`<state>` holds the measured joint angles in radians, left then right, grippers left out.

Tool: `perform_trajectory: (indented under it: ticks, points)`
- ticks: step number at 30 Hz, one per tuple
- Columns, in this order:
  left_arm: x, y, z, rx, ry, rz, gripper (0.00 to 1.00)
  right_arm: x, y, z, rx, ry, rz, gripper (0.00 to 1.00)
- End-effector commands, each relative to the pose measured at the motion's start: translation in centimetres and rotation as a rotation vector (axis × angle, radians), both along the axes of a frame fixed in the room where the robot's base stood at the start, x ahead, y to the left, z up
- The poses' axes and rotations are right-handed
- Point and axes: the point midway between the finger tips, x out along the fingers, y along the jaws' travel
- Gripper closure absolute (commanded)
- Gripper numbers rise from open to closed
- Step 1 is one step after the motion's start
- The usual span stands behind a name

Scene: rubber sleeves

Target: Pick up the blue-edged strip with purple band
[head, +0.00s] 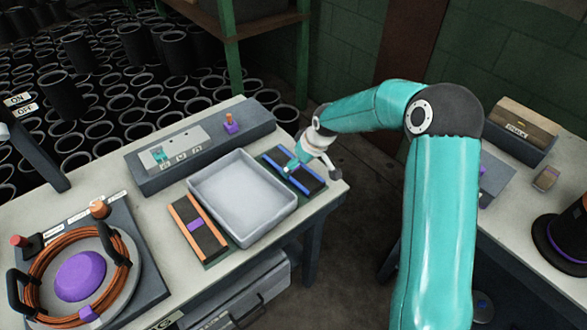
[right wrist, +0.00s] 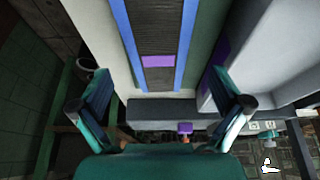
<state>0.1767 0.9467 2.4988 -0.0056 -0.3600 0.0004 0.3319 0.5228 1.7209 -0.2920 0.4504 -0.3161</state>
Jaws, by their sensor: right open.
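The blue-edged strip (head: 307,181) lies on a green mat at the right end of the table, just right of the grey tray. In the head view my right gripper partly covers it and its purple band is hidden. In the right wrist view the strip (right wrist: 154,30) has a dark ribbed middle, blue edges and a purple band (right wrist: 158,61) across it. My right gripper (head: 311,170) is above the strip. Its fingers (right wrist: 163,103) are spread wide, one to each side of the strip, with nothing between them. My left gripper is not in view.
The empty grey tray (head: 240,195) stands beside the strip. An orange-edged strip (head: 207,240) with a purple band lies left of it. A grey control box (head: 190,150) runs along the back edge. A cable coil (head: 45,270) around a purple dome is at the left.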

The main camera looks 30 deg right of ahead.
Motion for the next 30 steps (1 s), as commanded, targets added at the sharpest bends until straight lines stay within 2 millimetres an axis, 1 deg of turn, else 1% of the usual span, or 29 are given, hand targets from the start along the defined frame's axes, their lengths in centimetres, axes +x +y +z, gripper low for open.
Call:
perform_trajectory:
  ticks: [1, 4, 6, 9, 17, 18, 20, 21, 28, 30]
  points:
    - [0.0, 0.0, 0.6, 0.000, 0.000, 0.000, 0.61, 0.1, 0.0, -0.6, 0.002, 0.005, 0.000, 0.00]
    - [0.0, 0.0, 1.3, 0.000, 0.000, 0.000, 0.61, 0.5, -0.1, -1.9, 0.002, 0.004, -0.001, 0.00]
    - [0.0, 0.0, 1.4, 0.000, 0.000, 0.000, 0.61, 0.9, -0.1, -2.9, 0.000, 0.003, 0.000, 0.00]
    - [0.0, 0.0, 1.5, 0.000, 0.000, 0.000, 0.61, 1.2, 0.0, -3.7, 0.002, 0.002, 0.001, 0.00]
    - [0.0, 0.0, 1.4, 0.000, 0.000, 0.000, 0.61, 1.3, 0.0, -4.0, 0.001, 0.000, 0.000, 0.00]
    - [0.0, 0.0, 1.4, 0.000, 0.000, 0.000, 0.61, 1.3, 0.0, -4.0, 0.001, 0.000, 0.000, 0.07]
    - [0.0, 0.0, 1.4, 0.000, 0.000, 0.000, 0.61, 1.3, 0.0, -4.0, 0.001, 0.000, 0.000, 0.17]
    - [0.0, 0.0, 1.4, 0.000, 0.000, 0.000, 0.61, 1.3, 0.0, -4.0, 0.001, 0.000, 0.000, 0.23]
    - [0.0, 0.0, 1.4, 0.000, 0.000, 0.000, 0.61, 1.3, 0.0, -4.0, 0.001, 0.000, 0.000, 0.62]
    - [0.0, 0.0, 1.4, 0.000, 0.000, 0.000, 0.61, 1.3, 0.0, -3.9, 0.001, 0.000, 0.000, 0.64]
